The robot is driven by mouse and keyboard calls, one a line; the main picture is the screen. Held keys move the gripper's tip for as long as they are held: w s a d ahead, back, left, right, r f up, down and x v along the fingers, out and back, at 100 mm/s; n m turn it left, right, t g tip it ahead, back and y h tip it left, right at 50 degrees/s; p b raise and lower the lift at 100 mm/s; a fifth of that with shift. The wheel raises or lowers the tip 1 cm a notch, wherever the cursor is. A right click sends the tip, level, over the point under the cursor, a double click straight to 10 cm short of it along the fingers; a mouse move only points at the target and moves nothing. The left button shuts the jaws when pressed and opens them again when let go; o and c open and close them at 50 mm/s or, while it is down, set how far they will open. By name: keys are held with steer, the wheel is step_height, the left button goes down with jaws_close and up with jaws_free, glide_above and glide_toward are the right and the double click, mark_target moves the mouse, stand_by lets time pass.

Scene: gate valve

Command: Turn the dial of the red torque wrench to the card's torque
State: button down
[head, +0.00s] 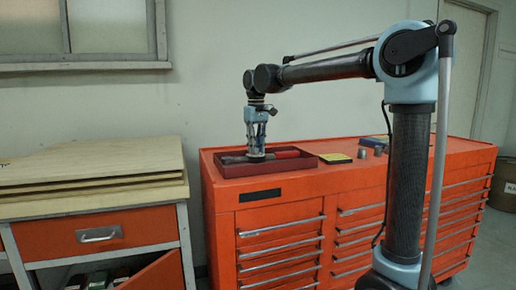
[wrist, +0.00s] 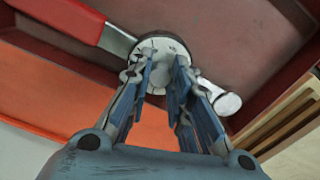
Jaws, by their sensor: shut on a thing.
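The red torque wrench lies in a dark red tray (head: 232,172) on the orange tool cabinet. In the head view its red handle (head: 287,153) points right. In the wrist view the handle (wrist: 75,22) runs to the upper left, and a bright metal end (wrist: 228,103) shows at the right. The pale round dial (wrist: 152,42) sits between them, its scale too small to read. My gripper (wrist: 166,62) points down over the wrench and is shut on the dial; its fingers hide part of the dial. It also shows in the head view (head: 256,154). I cannot identify the card for sure.
A flat yellow and dark item (head: 335,158) lies right of the tray. Small metal pieces (head: 363,153) and a blue item (head: 374,142) stand farther right. Wooden boards (head: 95,165) lie on a bench at the left. The tray's raised walls surround the wrench.

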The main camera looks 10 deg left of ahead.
steer(key=m, duration=0.4)
steer(key=shift+m, duration=2.5)
steer(key=c, duration=1.4)
jaws_free()
steer(key=shift+c, duration=0.2)
step_height(320, 180, up, 12)
steer(key=shift+f, duration=0.1)
